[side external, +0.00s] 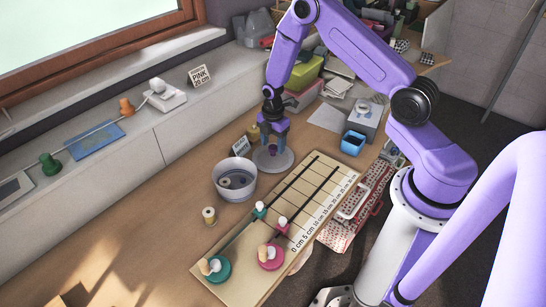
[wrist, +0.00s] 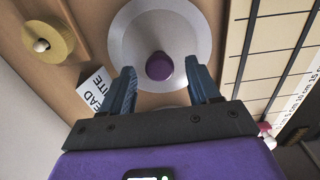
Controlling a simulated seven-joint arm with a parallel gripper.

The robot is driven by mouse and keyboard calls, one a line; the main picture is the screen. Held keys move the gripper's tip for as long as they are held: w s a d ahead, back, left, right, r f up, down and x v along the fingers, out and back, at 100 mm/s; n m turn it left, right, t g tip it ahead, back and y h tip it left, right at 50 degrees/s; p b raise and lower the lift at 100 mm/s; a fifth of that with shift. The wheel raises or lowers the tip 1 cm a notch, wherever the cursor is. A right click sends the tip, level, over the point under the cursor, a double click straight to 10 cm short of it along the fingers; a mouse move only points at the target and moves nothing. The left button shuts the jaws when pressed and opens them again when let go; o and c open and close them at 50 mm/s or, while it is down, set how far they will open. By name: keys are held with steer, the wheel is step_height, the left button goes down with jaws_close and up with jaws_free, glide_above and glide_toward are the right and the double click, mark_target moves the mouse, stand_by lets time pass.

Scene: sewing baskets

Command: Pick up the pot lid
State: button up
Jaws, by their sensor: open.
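The pot lid (side external: 286,163) is a flat grey disc with a purple knob (side external: 272,150), lying on the wooden table beside the pot. My gripper (side external: 272,138) is directly over the lid, pointing down, with its jaws open. In the wrist view the lid (wrist: 134,38) lies ahead of the gripper (wrist: 162,80), and the purple knob (wrist: 159,66) shows between the two blue fingers, near their tips. I cannot tell whether the fingers touch the knob; nothing is held.
A light grey pot (side external: 222,191) with round items inside stands left of the lid. A measuring board (side external: 262,245) with pegged spools is in front and right. A small sign (side external: 240,147) and a yellow spool (wrist: 48,40) are close by. A blue box (side external: 352,144) stands farther right.

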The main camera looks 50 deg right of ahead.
mark_target(273, 153)
steer(key=shift+f, duration=1.35)
steer(key=c, duration=1.1)
steer(key=shift+o, duration=0.2)
steer(key=shift+r, duration=0.1)
